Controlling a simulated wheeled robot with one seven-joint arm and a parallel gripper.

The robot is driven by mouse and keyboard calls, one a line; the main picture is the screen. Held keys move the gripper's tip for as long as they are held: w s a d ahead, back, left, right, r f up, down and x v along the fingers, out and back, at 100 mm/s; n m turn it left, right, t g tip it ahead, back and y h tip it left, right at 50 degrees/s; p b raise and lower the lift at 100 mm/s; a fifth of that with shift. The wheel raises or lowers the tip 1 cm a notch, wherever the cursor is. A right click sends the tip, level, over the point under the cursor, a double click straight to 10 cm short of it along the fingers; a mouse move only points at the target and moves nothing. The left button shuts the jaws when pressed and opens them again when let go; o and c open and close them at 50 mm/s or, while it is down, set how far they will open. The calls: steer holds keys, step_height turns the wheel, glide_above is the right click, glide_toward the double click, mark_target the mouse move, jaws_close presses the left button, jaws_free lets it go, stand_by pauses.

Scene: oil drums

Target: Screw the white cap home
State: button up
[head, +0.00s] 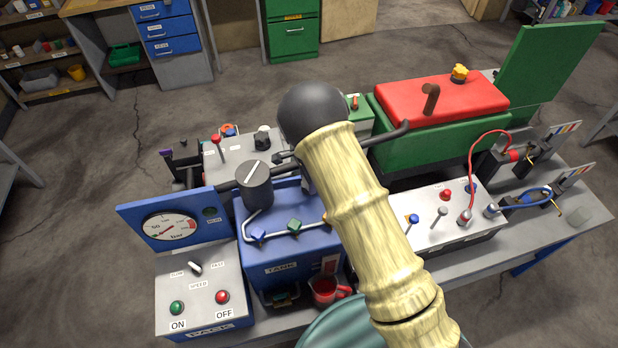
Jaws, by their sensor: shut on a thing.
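I cannot make out a white cap in this view. My bamboo-patterned arm, with its dark ball joint, reaches in from the bottom and covers the middle of the bench. A dark grey cylinder (255,187) with a white stripe on top rises at the tank's back left. A dark bar runs past it and behind my arm.
A blue and grey control box (201,288) with a gauge stands left of the tank. A red cup (325,291) sits at the tank's front. A green box with a red lid (440,101) and a grey switch panel (448,226) with a red cable are on the right.

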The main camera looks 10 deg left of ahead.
steer(key=m, duration=0.3)
steer(key=shift+s+a+f+p, duration=0.15)
steer(key=shift+s+f+p, duration=0.05)
steer(key=shift+f+p, duration=0.2)
steer(key=o, duration=0.7)
steer(key=shift+c, duration=0.2)
steer(key=o, duration=0.4)
steer(key=shift+w+f, duration=0.1)
steer(key=shift+f, duration=0.05)
steer(key=n+b, duration=0.1)
steer(key=n, duration=0.1)
steer(key=shift+a+n, duration=0.1)
steer(key=shift+n, duration=0.2)
steer(key=n, duration=0.2)
steer(key=shift+n+b, duration=0.3)
steer(key=shift+r+n, duration=0.3)
steer(key=shift+n, duration=0.3)
